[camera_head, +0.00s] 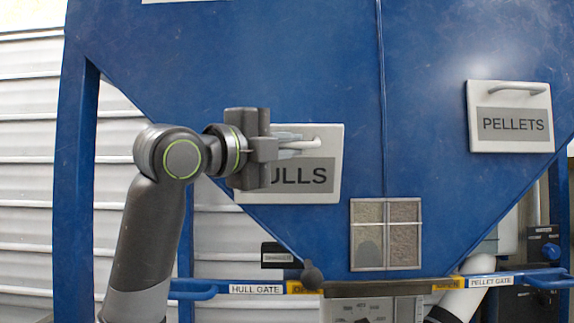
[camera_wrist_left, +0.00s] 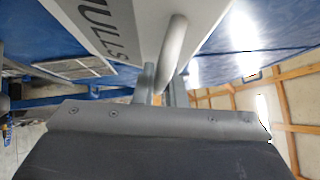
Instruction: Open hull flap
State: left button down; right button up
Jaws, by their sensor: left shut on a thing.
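The hull flap (camera_head: 331,160) is a pale panel on the left slope of the blue hopper, with a grey label partly hidden by my gripper so that "ULLS" shows. It appears to lie flat against the hopper. My left gripper (camera_head: 290,145) reaches in from the left and is shut on the flap's handle (camera_head: 310,144) near the panel's top. In the left wrist view the handle (camera_wrist_left: 172,52) is a rounded grey bar beside the "HULLS" lettering, with the gripper fingers (camera_wrist_left: 160,85) at it. My right gripper is not in view.
The pellets flap (camera_head: 511,117) is on the hopper's right, with its handle at the top. A small window (camera_head: 386,234) is at the lower middle. Below are the hull gate (camera_head: 256,289) and pellet gate (camera_head: 490,281) labels on a blue rail, and a dark knob (camera_head: 312,274).

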pick_arm(q)
jog(key=shift+s+f+m+t+h+b, duration=0.15)
jog(key=shift+s+f+m+h+b, duration=0.35)
jog(key=shift+f+m+b, duration=0.35)
jog(key=shift+s+f+m+t+h+b, duration=0.1)
jog(key=shift+s+f+m+h+b, duration=0.4)
jog(key=shift+b, duration=0.55)
jog(key=shift+s+f+m+t+h+b, duration=0.15)
jog(key=shift+s+f+m+h+b, duration=0.25)
jog(key=shift+f+m+h+b, duration=0.45)
jog(key=shift+r+y, duration=0.25)
jog(key=shift+r, duration=0.05)
jog(key=c, duration=1.5)
grip_release()
jog(key=b+v, duration=0.6)
jog(key=v, duration=1.1)
jog(key=shift+a+f, duration=0.15)
jog(key=shift+f, duration=0.05)
jog(key=shift+s, duration=0.1)
